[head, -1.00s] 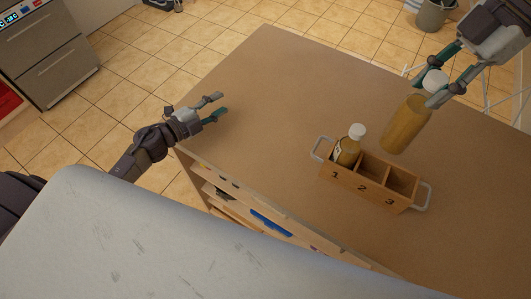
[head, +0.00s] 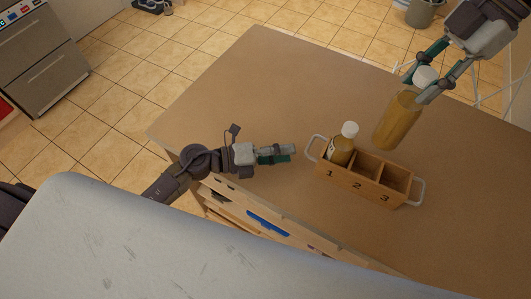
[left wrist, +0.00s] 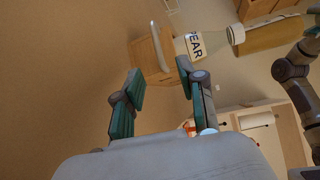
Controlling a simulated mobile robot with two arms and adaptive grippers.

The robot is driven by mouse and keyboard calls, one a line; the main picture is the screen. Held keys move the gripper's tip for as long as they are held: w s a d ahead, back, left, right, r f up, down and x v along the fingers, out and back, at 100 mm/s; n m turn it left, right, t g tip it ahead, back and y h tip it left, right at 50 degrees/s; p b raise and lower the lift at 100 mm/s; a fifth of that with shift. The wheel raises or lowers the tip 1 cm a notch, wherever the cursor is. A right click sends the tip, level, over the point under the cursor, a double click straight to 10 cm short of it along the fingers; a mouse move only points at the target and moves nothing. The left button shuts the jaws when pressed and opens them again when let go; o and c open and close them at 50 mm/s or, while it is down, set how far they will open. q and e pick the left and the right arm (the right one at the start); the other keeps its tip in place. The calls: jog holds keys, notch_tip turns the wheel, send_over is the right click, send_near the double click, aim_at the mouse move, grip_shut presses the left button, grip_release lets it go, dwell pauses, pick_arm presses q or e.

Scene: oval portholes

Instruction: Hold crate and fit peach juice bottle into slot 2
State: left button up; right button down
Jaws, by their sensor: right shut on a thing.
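The wooden crate (head: 357,184) stands on the table with numbers 1, 2, 3 on its front and a pale handle at each end. A bottle with a white cap (head: 342,146) stands in slot 1; its label reads PEAR in the left wrist view (left wrist: 194,45). Slots 2 and 3 look empty. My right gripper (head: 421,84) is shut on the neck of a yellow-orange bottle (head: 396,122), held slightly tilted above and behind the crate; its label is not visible. My left gripper (head: 288,154) is empty and open, just left of the crate's left handle (head: 314,147); its fingers show apart in the left wrist view (left wrist: 160,83).
The brown table top (head: 250,90) is clear behind and left of the crate. Shelves with a blue item (head: 268,224) lie below the table's front edge. A bin (head: 421,12) stands on the tiled floor beyond.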

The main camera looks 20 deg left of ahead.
aim_at(306, 150)
pick_arm(q)
jog(key=shift+x, duration=3.15)
grip_shut()
